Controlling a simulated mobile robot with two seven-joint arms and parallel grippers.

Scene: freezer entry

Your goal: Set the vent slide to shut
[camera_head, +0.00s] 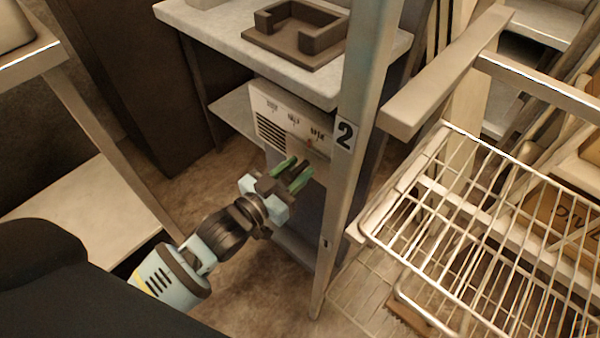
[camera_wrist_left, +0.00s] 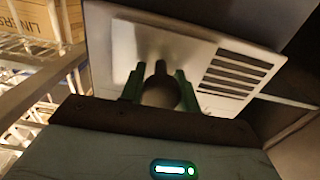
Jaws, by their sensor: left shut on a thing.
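The vent panel (camera_head: 283,125) is a pale plate under the grey counter, with a dark slotted grille at its left and three small blurred labels in a row, the right one seeming to read OPEN. In the left wrist view the panel (camera_wrist_left: 205,45) shows close up, its grille at the right. The dark slide knob (camera_wrist_left: 160,68) stands between my green fingertips, on the end away from the grille, under the right label. My left gripper (camera_head: 293,171) is shut on it; the fingers also show in the left wrist view (camera_wrist_left: 159,86). My right gripper is not in view.
A metal post (camera_head: 352,130) marked 2 stands just right of the panel. A wire rack (camera_head: 470,225) fills the right side. A brown tray-like holder (camera_head: 295,32) sits on the counter (camera_head: 215,32) above. The floor left of my gripper is clear.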

